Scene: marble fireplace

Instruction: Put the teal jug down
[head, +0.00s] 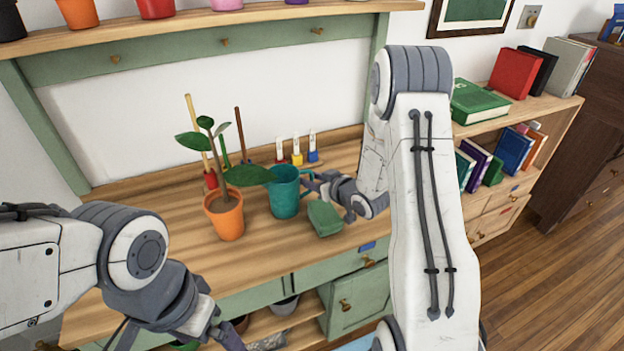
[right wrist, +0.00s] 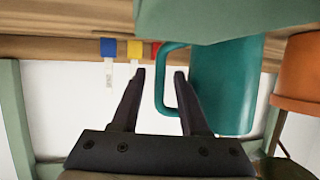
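The teal jug (head: 285,193) stands upright on the wooden worktop, right of the potted plant; it looks to rest on the surface. Its handle faces right. My right gripper (head: 312,180) is at the handle side. In the right wrist view, which is upside down, the jug (right wrist: 228,85) shows with its handle between the two open fingers (right wrist: 160,73). One finger overlaps the handle loop; I see a gap between the fingers and no clear grip. My left gripper (head: 228,335) is low at the front edge, partly cut off, and its opening is unclear.
An orange pot (head: 225,216) with a leafy plant stands close left of the jug. A green block-like object (head: 324,218) lies just right and in front of it. Small labelled items (head: 297,152) stand behind. The worktop's front left is free.

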